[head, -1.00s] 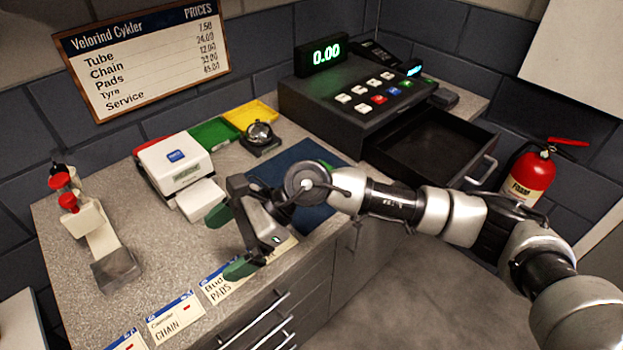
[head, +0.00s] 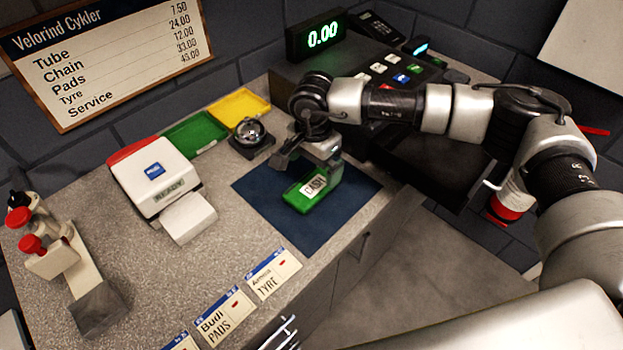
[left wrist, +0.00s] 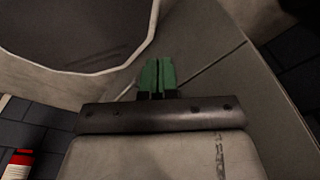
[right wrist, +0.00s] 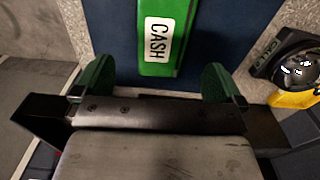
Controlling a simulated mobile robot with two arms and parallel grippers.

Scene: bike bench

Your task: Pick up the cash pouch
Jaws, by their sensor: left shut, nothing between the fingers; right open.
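The cash pouch (head: 306,195) is green with a white CASH label and lies on the dark blue mat (head: 262,206). In the right wrist view the pouch (right wrist: 165,60) is ahead of my right gripper (right wrist: 160,85), between the lines of its two green fingers. The right gripper is open and empty. In the head view my right gripper (head: 308,165) is at the pouch's far end and hides part of it; I cannot tell whether they touch. My left gripper (left wrist: 157,75) shows only in the left wrist view, shut and empty, away from the pouch.
A bell-like device (head: 250,138) and a yellow tray (head: 240,108) stand behind the mat. A white card printer (head: 158,178) is to its left. The cash register (head: 345,72) and its open drawer (head: 425,165) are at the right. Price cards (head: 272,273) line the front edge.

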